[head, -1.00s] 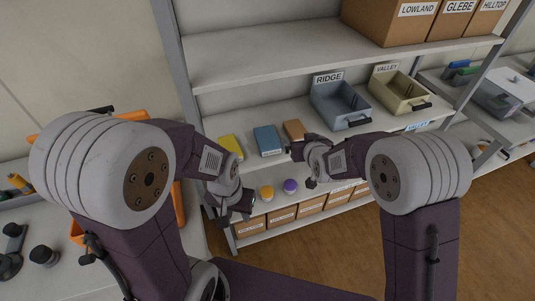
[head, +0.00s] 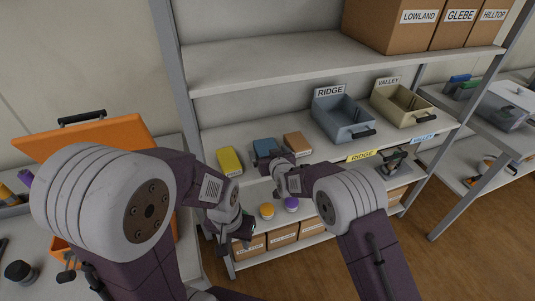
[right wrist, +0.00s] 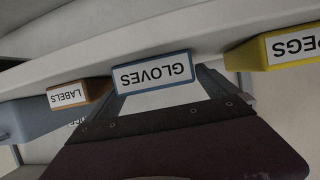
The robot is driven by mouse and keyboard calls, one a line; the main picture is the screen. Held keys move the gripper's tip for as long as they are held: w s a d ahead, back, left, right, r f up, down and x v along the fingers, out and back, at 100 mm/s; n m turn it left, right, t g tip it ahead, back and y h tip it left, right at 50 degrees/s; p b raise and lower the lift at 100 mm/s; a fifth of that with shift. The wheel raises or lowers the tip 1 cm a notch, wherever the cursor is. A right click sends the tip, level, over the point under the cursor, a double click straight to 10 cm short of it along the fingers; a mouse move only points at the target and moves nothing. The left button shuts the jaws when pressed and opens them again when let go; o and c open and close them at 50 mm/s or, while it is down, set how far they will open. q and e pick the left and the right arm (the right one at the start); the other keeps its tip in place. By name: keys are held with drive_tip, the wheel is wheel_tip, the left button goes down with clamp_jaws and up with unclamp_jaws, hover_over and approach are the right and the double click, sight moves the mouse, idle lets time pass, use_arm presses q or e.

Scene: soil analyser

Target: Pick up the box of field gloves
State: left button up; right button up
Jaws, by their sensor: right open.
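The box of field gloves is the blue box (head: 265,145) on the middle shelf, between a yellow box and a brown box. In the right wrist view it shows upside down with a GLOVES label (right wrist: 152,76). My right gripper (head: 268,162) is open at the shelf's front edge, just in front of the blue box and partly covering it. I see no grip on the box. My left gripper (head: 236,236) hangs lower, in front of the lower shelf, away from the box; its jaw opening is unclear.
The yellow PEGS box (head: 230,162) and brown LABELS box (head: 298,144) stand close on either side. A blue-grey RIDGE bin (head: 342,118) and a beige VALLEY bin (head: 402,106) sit further right. The upper shelf (head: 310,66) overhangs. Orange and purple round items stand below.

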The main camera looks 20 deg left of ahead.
sight(267, 149)
drive_tip(key=shift+x, duration=1.05)
drive_tip(key=c, duration=1.5)
drive_tip(key=shift+r+p, duration=0.45)
drive_tip(key=shift+r, duration=1.85)
drive_tip(key=w+d+r+v, duration=0.1)
drive_tip(key=v, duration=1.2)
drive_tip(key=shift+r, duration=0.25)
